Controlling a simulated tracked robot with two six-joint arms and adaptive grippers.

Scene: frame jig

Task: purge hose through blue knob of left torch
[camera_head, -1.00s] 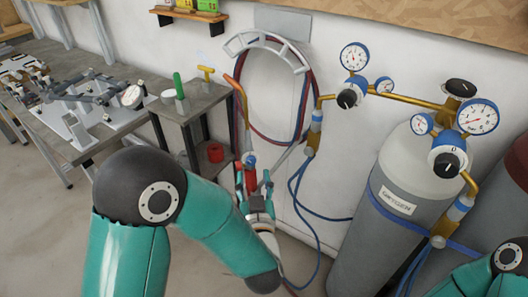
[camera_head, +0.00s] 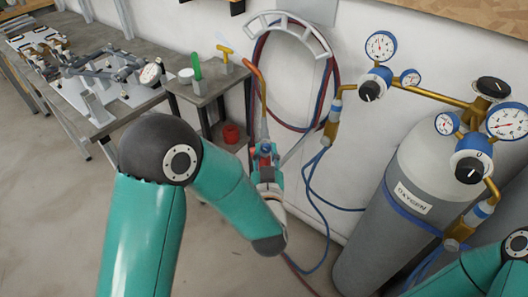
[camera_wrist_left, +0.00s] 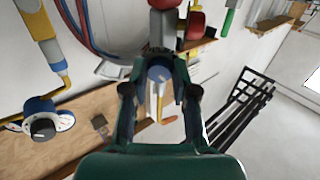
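The left torch (camera_head: 264,126) stands upright by the wall, with a bent brass tube at the top. Its blue knob (camera_wrist_left: 158,74) shows between the fingers of my left gripper (camera_wrist_left: 159,70) in the left wrist view. In the head view my left gripper (camera_head: 265,162) is around the torch's upper body, just below the brass tube. The fingers look apart, one on each side of the knob; whether they touch it I cannot tell. Only my right arm shows at the lower right; its gripper is out of view.
Red and blue hoses hang on a wall hanger (camera_head: 290,22) behind the torch. A grey oxygen cylinder (camera_head: 390,240) with gauges stands to the right. A small side table (camera_head: 215,85) and a workbench (camera_head: 125,118) with a frame jig are at the left.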

